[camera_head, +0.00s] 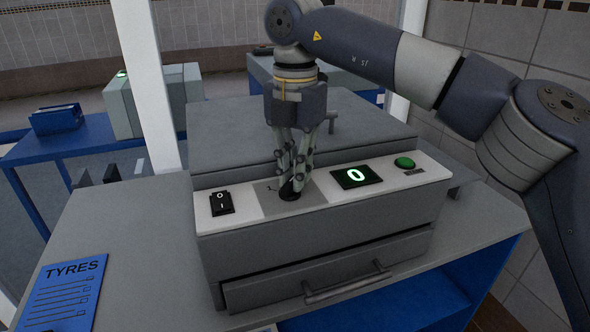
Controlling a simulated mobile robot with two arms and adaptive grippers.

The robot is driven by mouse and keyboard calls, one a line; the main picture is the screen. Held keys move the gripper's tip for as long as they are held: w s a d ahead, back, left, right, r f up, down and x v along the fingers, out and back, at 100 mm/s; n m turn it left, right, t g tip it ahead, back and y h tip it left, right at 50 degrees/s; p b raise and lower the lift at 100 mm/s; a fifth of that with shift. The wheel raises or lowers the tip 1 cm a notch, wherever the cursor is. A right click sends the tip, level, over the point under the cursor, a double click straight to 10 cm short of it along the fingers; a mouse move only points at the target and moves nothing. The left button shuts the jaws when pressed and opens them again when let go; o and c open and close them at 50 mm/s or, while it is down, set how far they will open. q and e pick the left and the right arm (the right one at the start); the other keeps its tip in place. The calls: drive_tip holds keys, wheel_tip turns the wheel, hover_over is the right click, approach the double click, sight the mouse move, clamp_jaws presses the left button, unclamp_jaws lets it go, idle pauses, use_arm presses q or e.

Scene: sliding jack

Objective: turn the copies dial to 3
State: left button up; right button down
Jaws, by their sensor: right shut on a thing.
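The copies dial (290,194) is a small black knob on a grey patch of the machine's white control strip, mostly hidden by my right gripper. My right gripper (292,183) points straight down over it and is shut on the dial. To the right of the dial, a black display (356,177) shows a green 0. The dial's pointer direction cannot be told. My left gripper is not in view.
A black rocker switch (221,203) is left of the dial and a green button (404,162) is at the right. A drawer (335,272) with a bar handle is below. A blue TYRES sheet (66,290) lies at the lower left.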

drive_tip(key=shift+r, duration=0.2)
drive_tip(key=c, duration=1.7)
unclamp_jaws()
drive_tip(key=shift+o, duration=0.2)
drive_tip(key=shift+f, duration=0.1)
wheel_tip(320, 180, up, 12)
